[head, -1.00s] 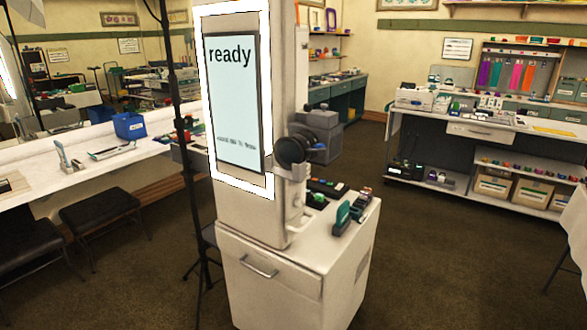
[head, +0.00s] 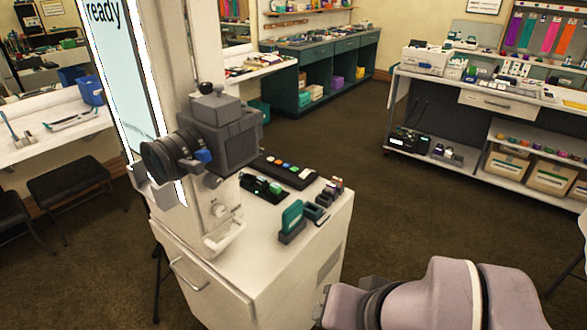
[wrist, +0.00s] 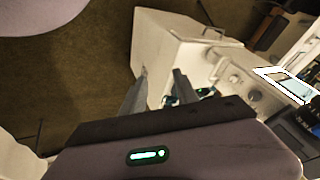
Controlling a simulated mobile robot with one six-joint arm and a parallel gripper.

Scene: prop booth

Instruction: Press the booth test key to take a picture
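The booth (head: 185,40) stands on a white cabinet (head: 210,290), and its lit screen (head: 125,70) reads "ready". A black strip with several coloured keys (head: 283,171) lies on the cabinet top. A dark block with a green light (head: 262,188) lies in front of it. I cannot tell which key is the test key. A camera with a black lens (head: 165,155) is mounted on the booth. My gripper (wrist: 160,88) is open and empty in the wrist view, its fingers apart towards the cabinet. In the head view my arm is at the lower right, apart from the cabinet.
A teal stamp-like item (head: 292,220) and small dark holders (head: 320,208) stand on the cabinet's right part. A shelved table (head: 480,100) is at the right, a dark green counter (head: 325,75) behind. Stools (head: 70,185) are at the left.

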